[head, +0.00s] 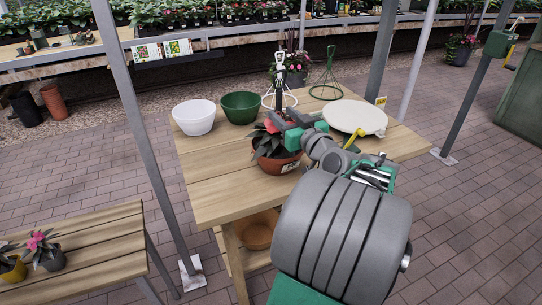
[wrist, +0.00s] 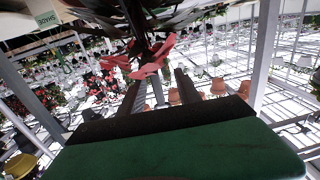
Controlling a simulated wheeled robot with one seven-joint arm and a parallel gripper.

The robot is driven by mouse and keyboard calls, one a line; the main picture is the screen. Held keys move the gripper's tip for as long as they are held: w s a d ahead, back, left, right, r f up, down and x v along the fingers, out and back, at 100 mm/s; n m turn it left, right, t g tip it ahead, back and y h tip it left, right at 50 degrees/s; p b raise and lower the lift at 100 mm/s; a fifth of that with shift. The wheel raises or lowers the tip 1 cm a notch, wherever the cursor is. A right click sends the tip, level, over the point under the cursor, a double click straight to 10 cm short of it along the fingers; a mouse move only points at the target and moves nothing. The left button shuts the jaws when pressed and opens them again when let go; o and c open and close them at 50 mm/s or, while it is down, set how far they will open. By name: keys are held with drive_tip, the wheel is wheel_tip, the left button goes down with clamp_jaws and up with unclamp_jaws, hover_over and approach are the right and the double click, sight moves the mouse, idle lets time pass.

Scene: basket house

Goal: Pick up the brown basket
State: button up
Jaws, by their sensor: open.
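A brown pot-like basket (head: 277,163) with a leafy, red-flowered plant stands upright on the wooden table, with a white label on its side. My gripper (head: 277,122) is open at the plant's height, above the basket's rim. Its green body and arm cover part of the plant. In the wrist view, the two dark fingers of my gripper (wrist: 160,82) stand apart, with red and dark leaves (wrist: 148,62) close in front of them. I cannot tell whether the fingers touch the plant. The basket's body does not show clearly in the wrist view.
A white bowl (head: 194,120), a green bowl (head: 240,108) and a round cream plate-like top (head: 355,117) stand on the table (head: 215,185). Wire hangers rise behind the plant. An orange-brown bowl (head: 258,232) sits on the lower shelf. A metal post (head: 140,125) stands at the table's left.

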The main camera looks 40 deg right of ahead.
sight(277, 105)
drive_tip(key=x, duration=0.2)
drive_tip(key=p+x, duration=0.1)
drive_tip(key=x, duration=0.4)
drive_tip(key=shift+w+d+r, duration=0.3)
drive_tip(key=shift+w+d, duration=0.05)
drive_tip(key=shift+d, duration=0.1)
drive_tip(key=shift+c, duration=0.4)
clamp_jaws()
idle(0.5)
drive_tip(key=shift+r, duration=0.2)
